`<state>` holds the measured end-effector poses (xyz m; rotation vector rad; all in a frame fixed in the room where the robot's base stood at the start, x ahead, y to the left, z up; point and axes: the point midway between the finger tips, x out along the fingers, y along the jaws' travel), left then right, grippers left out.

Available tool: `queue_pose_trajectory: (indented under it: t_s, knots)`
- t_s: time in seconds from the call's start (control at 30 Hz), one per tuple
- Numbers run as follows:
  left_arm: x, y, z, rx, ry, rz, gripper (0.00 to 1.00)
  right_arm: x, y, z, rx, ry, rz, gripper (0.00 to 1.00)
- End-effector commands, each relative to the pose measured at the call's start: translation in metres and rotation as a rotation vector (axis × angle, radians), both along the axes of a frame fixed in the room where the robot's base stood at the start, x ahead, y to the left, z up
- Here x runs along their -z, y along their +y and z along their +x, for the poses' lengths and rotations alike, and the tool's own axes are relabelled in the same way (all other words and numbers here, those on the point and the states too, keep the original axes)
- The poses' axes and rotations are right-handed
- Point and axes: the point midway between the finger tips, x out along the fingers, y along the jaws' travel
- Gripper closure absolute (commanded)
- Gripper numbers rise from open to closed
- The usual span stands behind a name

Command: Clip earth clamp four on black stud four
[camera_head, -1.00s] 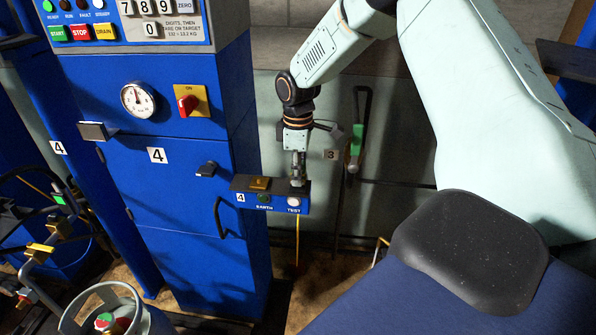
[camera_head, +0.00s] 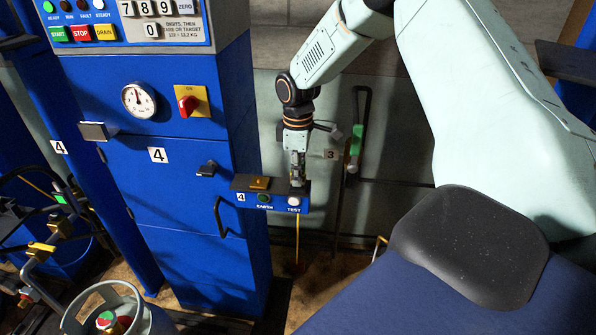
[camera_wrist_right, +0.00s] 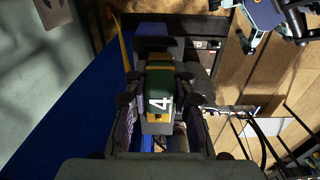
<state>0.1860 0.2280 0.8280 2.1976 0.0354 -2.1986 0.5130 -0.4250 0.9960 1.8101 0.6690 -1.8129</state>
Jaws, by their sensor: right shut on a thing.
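Earth clamp four (camera_wrist_right: 160,100) is green and yellow with a white 4, seen in the right wrist view between my right gripper's fingers (camera_wrist_right: 160,108). In the head view my right gripper (camera_head: 297,172) points down at the right end of the blue box marked 4 (camera_head: 249,202), which bears the words EARTH and TEST. It is shut on the clamp, which is hard to make out there. Black stud four cannot be made out; the gripper covers that end of the box. I cannot tell whether the clamp touches the stud. My left gripper is not in view.
A brass block (camera_head: 259,183) sits on the box just left of my right gripper. The blue scale cabinet (camera_head: 165,190) stands to the left. A green-handled lever (camera_head: 356,140) is on the wall to the right. A gas cylinder (camera_head: 115,312) stands at lower left.

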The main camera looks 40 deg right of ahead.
Motion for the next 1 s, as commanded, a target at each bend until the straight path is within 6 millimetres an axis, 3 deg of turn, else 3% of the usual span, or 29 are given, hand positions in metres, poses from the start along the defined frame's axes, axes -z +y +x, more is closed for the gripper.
queue_pose_trajectory:
  t_s: [1.0]
  knots:
    - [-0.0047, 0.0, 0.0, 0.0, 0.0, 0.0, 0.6, 0.0043, -0.0002, 0.0003, 0.0, 0.0, 0.0, 1.0]
